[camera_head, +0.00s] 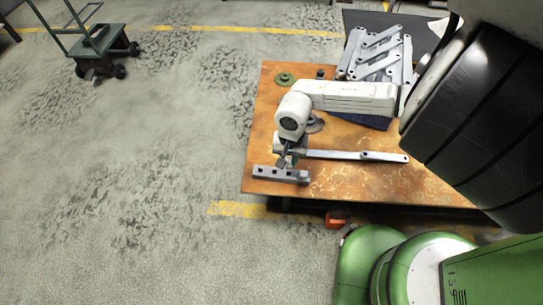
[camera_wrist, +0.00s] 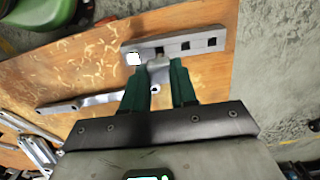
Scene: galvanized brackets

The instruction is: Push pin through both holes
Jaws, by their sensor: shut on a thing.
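My gripper (camera_head: 286,160) points down near the table's front left corner. In the wrist view its dark green fingers (camera_wrist: 159,85) are shut on a small grey metal piece (camera_wrist: 160,72); I cannot tell whether it is the pin. A grey bracket bar with square holes (camera_head: 281,174) lies just in front of the gripper in the head view, and shows past the fingertips in the wrist view (camera_wrist: 202,43). A long flat link with holes (camera_head: 358,155) runs right from the gripper; the fingers hide part of it in the wrist view (camera_wrist: 85,102). No pin shows clearly in a hole.
The rusty orange table (camera_head: 350,185) has free room at its front right. Stacked galvanized brackets (camera_head: 378,55) lie at the back right. A green round part (camera_head: 284,79) sits at the back left. A green cart (camera_head: 98,42) stands far off on the floor.

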